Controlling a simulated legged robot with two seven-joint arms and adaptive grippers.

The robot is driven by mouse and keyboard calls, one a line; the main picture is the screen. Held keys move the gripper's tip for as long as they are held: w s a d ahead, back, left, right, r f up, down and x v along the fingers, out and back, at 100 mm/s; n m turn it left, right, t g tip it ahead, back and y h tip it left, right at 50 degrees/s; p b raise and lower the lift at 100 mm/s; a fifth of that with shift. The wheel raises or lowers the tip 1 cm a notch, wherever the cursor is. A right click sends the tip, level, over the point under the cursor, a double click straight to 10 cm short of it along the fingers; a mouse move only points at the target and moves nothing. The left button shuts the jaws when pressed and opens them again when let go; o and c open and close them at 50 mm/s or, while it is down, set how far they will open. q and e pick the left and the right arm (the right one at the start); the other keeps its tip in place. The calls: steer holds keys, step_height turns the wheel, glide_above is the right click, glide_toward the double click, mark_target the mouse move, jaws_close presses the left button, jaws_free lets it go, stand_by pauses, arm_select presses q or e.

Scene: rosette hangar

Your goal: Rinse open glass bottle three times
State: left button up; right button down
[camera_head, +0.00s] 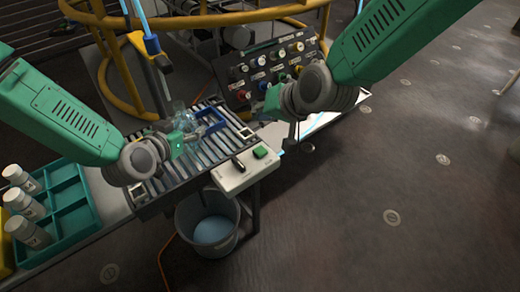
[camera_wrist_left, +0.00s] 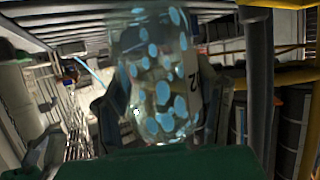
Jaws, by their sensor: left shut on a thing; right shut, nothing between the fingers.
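A clear glass bottle (camera_head: 180,111) is above the slatted grey rack (camera_head: 190,172), partly hidden by my left gripper (camera_head: 180,140). My left gripper is shut on it. In the left wrist view the bottle (camera_wrist_left: 155,75) fills the middle, with light blue spots over its glass and a label with a 2. Its mouth is not clear in either view. My right gripper (camera_head: 272,103) is shut and empty in front of the black panel of coloured knobs (camera_head: 265,68). A pale blue hose with a blue and yellow fitting (camera_head: 152,45) hangs at the upper left.
A white control box (camera_head: 232,180) with a black lever and a green button (camera_head: 260,152) is at the rack's front. A bucket (camera_head: 190,246) with blue liquid stands below. A blue frame (camera_head: 212,120) is beside the bottle. A teal tray (camera_head: 75,215) with white bottles stands left.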

mark_target(256, 148)
steer(key=shift+f, duration=0.1)
steer(key=shift+f, duration=4.35)
steer(key=shift+f, duration=0.35)
steer(key=shift+s+f, duration=0.1)
steer(key=shift+f, duration=0.35)
stand_by(2.8)
